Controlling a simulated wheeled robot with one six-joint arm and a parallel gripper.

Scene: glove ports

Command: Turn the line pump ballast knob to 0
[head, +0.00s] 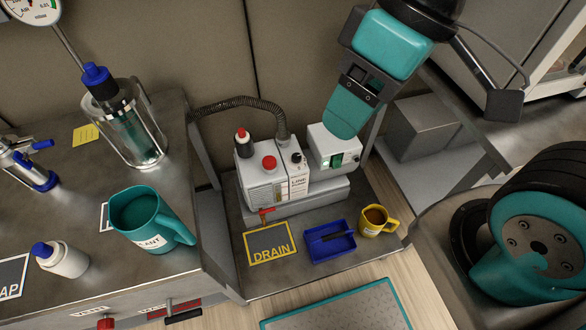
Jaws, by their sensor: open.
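The line pump (262,185) is a pale box with a "LINE" label, on the low shelf between the benches. A small black knob (296,157) sits on its top near the hose; its pointer and scale are too small to read. A red knob (269,162) and a black, red-topped cap (243,139) are also on the pump. My gripper (343,122) hangs up and to the right of the pump, apart from the black knob and holding nothing I can see. Its teal end overlaps the view of a white switch box (322,143), and the gap between its fingers is hidden.
A ribbed hose (240,103) rises from the pump. The left bench holds a teal jug (136,207), a white bottle (66,262) and a glass vessel (149,145).

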